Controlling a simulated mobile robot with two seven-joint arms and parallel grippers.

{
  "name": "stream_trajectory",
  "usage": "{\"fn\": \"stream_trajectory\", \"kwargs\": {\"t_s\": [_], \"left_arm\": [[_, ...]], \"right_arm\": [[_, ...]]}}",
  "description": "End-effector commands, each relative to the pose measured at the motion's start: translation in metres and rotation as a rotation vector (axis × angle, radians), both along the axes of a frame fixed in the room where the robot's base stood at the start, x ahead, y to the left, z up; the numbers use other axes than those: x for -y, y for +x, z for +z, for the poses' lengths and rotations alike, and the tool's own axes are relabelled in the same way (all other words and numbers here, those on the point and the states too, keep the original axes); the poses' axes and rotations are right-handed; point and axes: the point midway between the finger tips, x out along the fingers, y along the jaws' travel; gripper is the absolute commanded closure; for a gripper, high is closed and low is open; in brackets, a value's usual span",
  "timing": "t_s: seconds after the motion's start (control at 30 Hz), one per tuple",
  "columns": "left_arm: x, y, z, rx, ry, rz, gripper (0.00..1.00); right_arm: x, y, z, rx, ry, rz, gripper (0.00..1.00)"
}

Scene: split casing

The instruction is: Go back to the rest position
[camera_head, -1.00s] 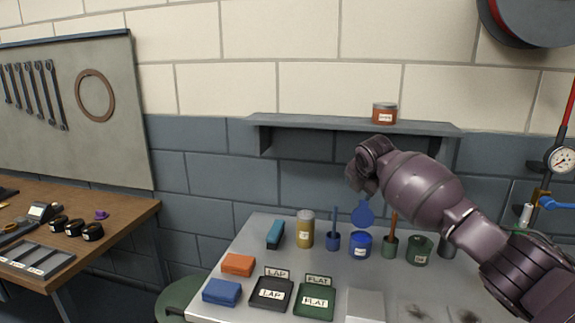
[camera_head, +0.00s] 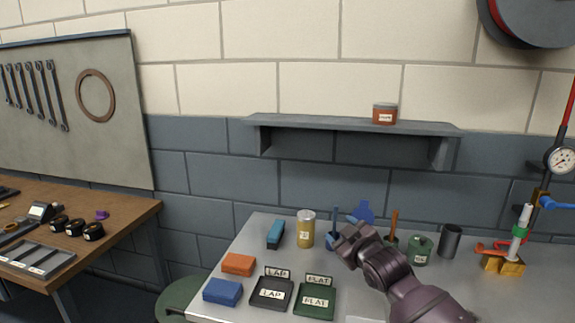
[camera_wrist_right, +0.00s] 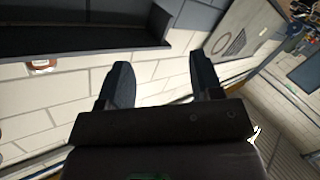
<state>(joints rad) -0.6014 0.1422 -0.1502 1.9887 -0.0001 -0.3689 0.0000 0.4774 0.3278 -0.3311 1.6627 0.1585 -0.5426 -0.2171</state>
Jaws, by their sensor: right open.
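My right gripper (camera_head: 348,238) is in the lower middle of the head view, in front of the row of pots on the grey bench (camera_head: 233,308). In the right wrist view its two dark fingers (camera_wrist_right: 158,80) stand wide apart with nothing between them. My right arm hides part of the bench and of the blue pots. My left gripper is not in view.
A shelf (camera_head: 350,124) on the wall bears an orange-brown tin (camera_head: 384,114). On the bench are a yellow can (camera_head: 306,229), a green jar (camera_head: 420,250), a black LAP tray (camera_head: 270,306), a green FLAT tray (camera_head: 332,310), an orange block (camera_head: 238,264) and a blue block (camera_head: 222,291).

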Motion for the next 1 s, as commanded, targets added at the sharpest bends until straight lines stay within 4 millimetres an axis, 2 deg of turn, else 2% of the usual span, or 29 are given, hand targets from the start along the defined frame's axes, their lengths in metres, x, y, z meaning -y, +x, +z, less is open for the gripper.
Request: {"fn": "stream_trajectory", "kwargs": {"t_s": [0.03,0.2,0.4,0.67,1.0], "left_arm": [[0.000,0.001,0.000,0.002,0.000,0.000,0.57],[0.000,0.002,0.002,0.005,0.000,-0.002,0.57],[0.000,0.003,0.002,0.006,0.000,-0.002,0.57],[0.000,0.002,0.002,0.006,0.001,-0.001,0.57],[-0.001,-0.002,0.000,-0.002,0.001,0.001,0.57]], "right_arm": [[0.006,-0.015,-0.015,-0.012,0.056,-0.014,0.40],[0.028,-0.059,-0.053,-0.039,0.209,-0.066,0.40],[0.057,-0.117,-0.099,-0.078,0.314,-0.143,0.40],[0.097,-0.200,-0.163,-0.172,0.344,-0.271,0.40],[0.137,-0.325,-0.255,-0.396,0.352,-0.446,0.40]]}}
